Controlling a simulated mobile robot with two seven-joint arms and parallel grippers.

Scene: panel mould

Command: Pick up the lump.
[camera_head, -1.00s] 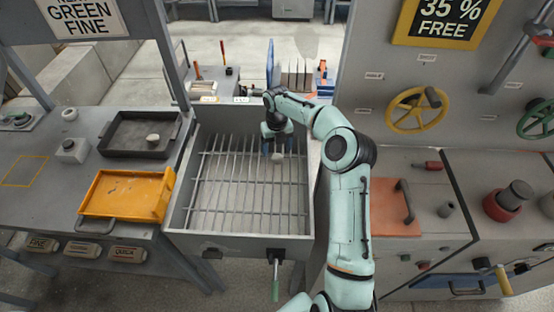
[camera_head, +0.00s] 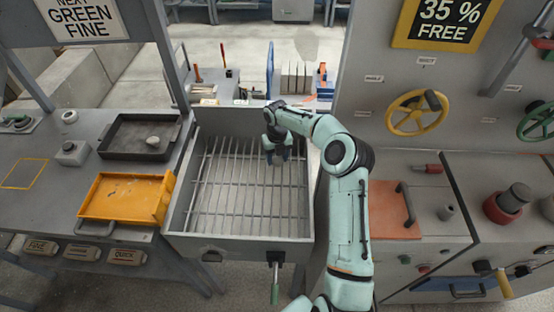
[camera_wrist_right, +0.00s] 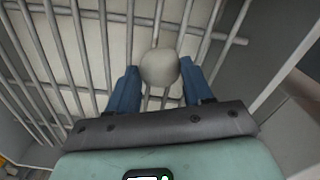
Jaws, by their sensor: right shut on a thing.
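My right gripper (camera_head: 277,157) is over the upper right part of the barred grate (camera_head: 225,190), fingers pointing down. In the right wrist view its blue fingers (camera_wrist_right: 160,88) are shut on a round, pale grey lump (camera_wrist_right: 160,66), which sits between their tips. Bars pass behind the lump; I cannot tell whether it touches them. In the head view the fingers hide the lump. My left gripper is not in view.
The grate lies in a grey metal box with raised walls (camera_head: 240,243). To the left are a black tray (camera_head: 120,150) holding a pale lump (camera_head: 152,140) and a yellow tray (camera_head: 115,205). A tall grey panel with a yellow handwheel (camera_head: 418,112) stands right.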

